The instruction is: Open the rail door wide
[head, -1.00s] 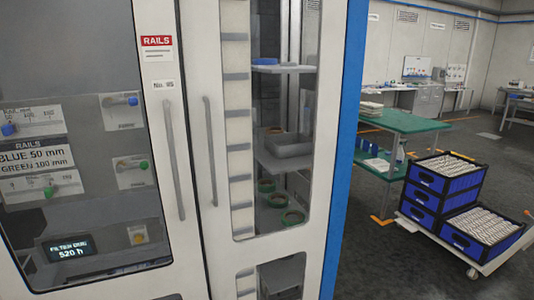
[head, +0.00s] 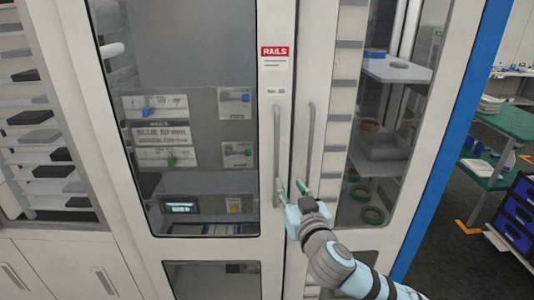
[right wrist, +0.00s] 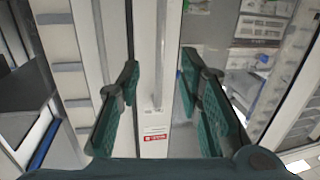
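The rail door (head: 268,30) is a white-framed glass door with a red RAILS label (head: 275,51). It looks shut. Its upright grey handle (head: 277,140) is near its right edge. My right gripper (head: 292,188) is open in front of the cabinet, by the handle's lower end. In the right wrist view, its green fingers (right wrist: 158,92) stand wide apart; the rail door's handle (right wrist: 158,50) runs between them in the picture, and the RAILS label (right wrist: 157,134) shows below. I cannot tell how far the fingers are from the handle. My left gripper is not in view.
The neighbouring right door (head: 336,120) also looks shut, its handle (head: 310,150) close beside the rail door's. A shelf rack (head: 45,150) stands left. A green table (head: 507,122) and blue crates (head: 518,205) are at right, past the cabinet's blue side (head: 450,130).

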